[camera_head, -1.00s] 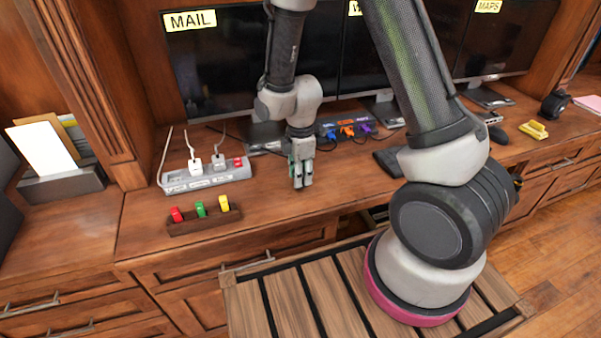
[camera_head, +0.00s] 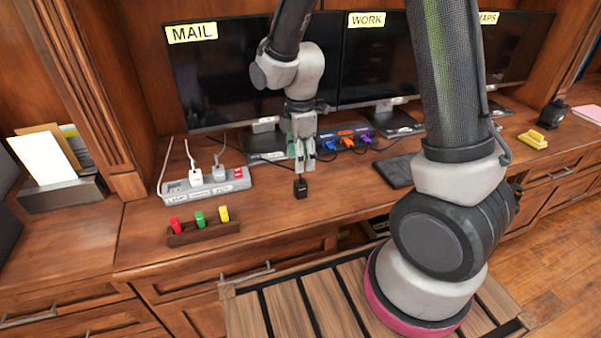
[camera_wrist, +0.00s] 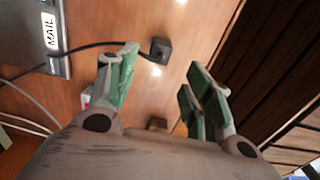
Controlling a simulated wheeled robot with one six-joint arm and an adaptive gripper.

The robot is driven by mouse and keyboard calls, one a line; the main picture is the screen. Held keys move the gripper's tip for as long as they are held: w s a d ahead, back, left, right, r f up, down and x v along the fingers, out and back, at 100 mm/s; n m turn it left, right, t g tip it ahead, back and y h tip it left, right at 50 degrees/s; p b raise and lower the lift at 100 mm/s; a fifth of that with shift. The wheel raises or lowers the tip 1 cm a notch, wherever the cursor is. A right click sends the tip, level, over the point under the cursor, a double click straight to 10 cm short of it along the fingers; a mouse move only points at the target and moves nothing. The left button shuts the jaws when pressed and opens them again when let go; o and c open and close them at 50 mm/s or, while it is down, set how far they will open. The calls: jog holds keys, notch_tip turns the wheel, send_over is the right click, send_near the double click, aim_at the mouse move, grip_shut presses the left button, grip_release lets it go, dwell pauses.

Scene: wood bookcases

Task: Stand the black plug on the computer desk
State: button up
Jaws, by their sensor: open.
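The black plug (camera_head: 300,189) rests on the wooden computer desk (camera_head: 262,215), in front of the MAIL monitor. It shows as a small dark block with a narrow part rising from its top, and it looks upright. My gripper (camera_head: 303,155) is above it, apart from it, with nothing between the fingers. In the wrist view my gripper (camera_wrist: 160,78) has its green-padded fingers spread, and the plug (camera_wrist: 160,50) lies beyond the fingertips. A black cord runs from the plug toward the MAIL monitor's side.
A white power strip (camera_head: 205,190) with a red switch is left of the plug. A wooden holder (camera_head: 204,233) with red, green and yellow pieces is at front left. A strip with coloured plugs (camera_head: 345,140) is behind, and a dark flat pad (camera_head: 396,171) is at right.

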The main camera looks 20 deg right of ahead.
jog(key=s+d+r+m+t, duration=0.1)
jog(key=s+d+r+m, duration=0.35)
jog(key=r, duration=0.35)
jog(key=s+d+r+m+t, duration=0.1)
jog(key=s+d+r+m, duration=0.2)
jog(key=d+r+m, duration=0.35)
jog(key=s+d+r+m+t, duration=0.1)
jog(key=s+d+r+m, duration=0.1)
jog(key=s, duration=0.3)
jog(key=s+d+r+m+t, duration=0.1)
jog(key=s+d+r+m, duration=0.1)
jog(key=s+r+m, duration=0.3)
jog(key=shift+s+r, duration=0.15)
jog(key=shift+s, duration=0.65)
jog(key=shift+a, duration=0.1)
